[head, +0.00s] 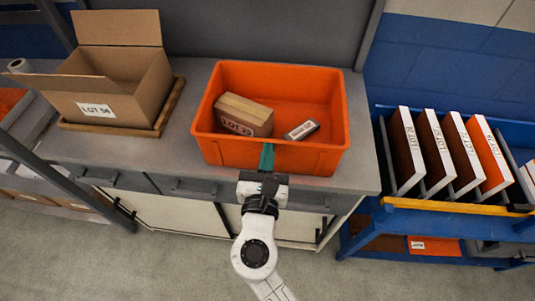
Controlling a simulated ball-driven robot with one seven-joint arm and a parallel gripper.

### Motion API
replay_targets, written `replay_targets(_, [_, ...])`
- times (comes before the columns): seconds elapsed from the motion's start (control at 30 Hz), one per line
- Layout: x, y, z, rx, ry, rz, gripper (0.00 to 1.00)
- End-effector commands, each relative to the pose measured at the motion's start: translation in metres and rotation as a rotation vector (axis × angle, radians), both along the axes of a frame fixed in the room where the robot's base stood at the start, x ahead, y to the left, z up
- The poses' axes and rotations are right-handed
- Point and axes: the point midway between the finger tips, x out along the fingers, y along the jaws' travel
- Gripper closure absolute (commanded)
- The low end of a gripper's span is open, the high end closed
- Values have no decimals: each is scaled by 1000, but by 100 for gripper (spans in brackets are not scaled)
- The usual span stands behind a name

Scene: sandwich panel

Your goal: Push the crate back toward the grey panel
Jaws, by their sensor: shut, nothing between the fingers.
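An orange crate (325,157) stands on the grey counter, with its back near the grey panel (270,30) behind the counter. A closed cardboard box (243,115) labelled LOT 23 and a small box with a white label (301,130) lie inside it. My gripper (267,157) is shut, with its green fingers at the middle of the crate's front wall. The fingertips look to be against or just in front of that wall; I cannot tell if they touch. Nothing is held.
An open cardboard box (95,107) labelled LOT 56 sits on a wooden tray (166,112) to the left. A blue cart (420,222) with several upright panels stands to the right. The grey counter (363,150) is bare beside the crate.

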Motion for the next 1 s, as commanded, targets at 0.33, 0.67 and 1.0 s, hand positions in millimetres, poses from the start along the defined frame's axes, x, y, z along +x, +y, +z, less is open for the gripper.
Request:
replay_targets(0.33, [72,-3,0,1,-2,-5,100])
replay_targets(0.67, [155,-6,-2,1,-2,-3,100])
replay_targets(1.0, [202,-7,-2,-1,1,0,100])
